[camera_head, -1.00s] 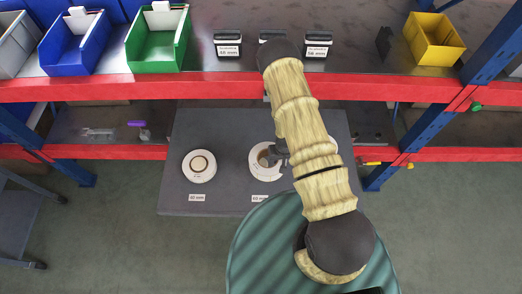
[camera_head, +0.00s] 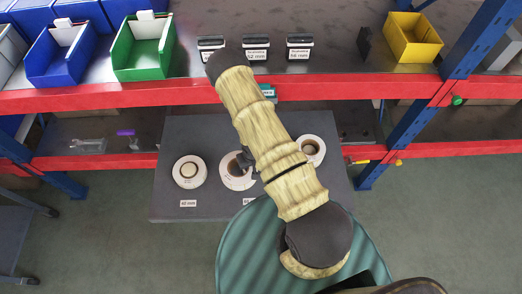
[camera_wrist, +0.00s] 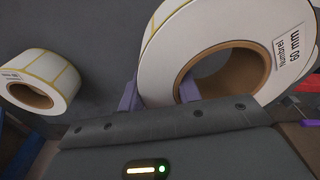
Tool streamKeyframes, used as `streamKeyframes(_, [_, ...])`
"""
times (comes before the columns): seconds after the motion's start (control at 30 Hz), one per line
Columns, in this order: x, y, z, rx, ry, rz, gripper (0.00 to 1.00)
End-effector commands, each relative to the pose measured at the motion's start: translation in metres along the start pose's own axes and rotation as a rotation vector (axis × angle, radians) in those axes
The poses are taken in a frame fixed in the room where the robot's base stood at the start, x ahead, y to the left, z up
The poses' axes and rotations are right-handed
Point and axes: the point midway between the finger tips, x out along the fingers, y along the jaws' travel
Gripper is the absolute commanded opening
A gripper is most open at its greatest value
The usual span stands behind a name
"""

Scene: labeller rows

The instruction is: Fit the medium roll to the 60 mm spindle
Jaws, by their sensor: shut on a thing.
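The medium roll (camera_head: 230,182) is a white label roll with a brown core and a 60 mm label, large in the wrist view (camera_wrist: 182,42). My gripper (camera_head: 244,160) is shut on its side wall. In the wrist view one purple finger of my gripper (camera_wrist: 159,95) is outside the roll and the other is inside its core. Whether the roll is clear of the table is unclear. I cannot pick out a 60 mm spindle. The arm hides part of the table and shelf.
Another roll (camera_head: 178,178) is left of the held one on the dark grey table (camera_head: 170,130), with a 40 mm tag (camera_head: 188,203). A third roll (camera_head: 318,158) is to the right. Three dark labelled units (camera_head: 300,52), bins and a red shelf beam (camera_head: 350,91) are behind.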

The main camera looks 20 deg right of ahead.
Motion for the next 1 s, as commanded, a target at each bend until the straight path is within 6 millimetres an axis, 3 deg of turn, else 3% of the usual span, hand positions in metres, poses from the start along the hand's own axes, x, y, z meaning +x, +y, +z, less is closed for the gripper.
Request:
streamKeyframes(0.57, [0.011, 0.006, -0.025, 0.045, 0.008, 0.001, 0.00])
streamKeyframes(1.0, [0.003, 0.037, -0.041, 0.066, 0.008, 0.001, 0.00])
